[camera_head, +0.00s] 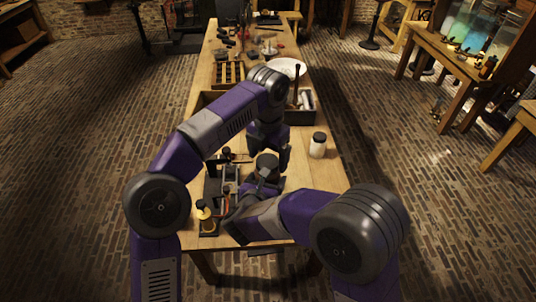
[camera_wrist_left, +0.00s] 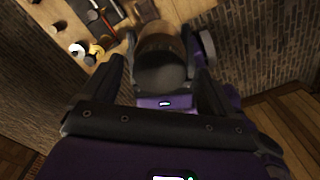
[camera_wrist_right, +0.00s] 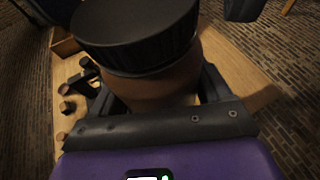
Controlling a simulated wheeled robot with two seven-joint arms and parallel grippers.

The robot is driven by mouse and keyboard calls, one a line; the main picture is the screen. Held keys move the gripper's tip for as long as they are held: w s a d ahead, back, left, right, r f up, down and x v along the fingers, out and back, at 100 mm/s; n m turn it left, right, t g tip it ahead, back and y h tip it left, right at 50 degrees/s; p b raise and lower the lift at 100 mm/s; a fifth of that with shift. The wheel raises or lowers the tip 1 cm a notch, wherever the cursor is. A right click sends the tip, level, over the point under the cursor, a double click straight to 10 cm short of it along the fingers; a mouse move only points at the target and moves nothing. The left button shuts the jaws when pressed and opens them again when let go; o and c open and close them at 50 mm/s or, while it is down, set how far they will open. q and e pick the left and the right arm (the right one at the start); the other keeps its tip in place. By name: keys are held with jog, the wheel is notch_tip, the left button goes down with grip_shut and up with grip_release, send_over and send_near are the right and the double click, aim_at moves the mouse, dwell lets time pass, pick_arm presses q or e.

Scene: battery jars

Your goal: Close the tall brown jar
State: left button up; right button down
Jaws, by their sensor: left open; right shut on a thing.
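The tall brown jar (camera_wrist_right: 150,88) stands in the jaws of my right gripper (camera_wrist_right: 160,95), which is shut on its body. A black ribbed lid (camera_wrist_right: 135,30) is on top of the jar in the right wrist view; I cannot tell how tightly it sits. In the head view the dark lid (camera_head: 267,162) shows between my arms, and the body is mostly hidden. My left gripper (camera_head: 270,148) is open and points down close above the lid. In the left wrist view the jar (camera_wrist_left: 160,55) lies between its spread fingers; I cannot tell whether they touch.
A rack with small parts (camera_head: 222,185) is on the left, close to my arms. The front right table area is clear.

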pick_arm(q)
notch_tip(320, 180, up, 4)
jog(key=shift+f, duration=0.15)
jog(key=shift+r, duration=0.4)
jog(key=shift+c, duration=0.4)
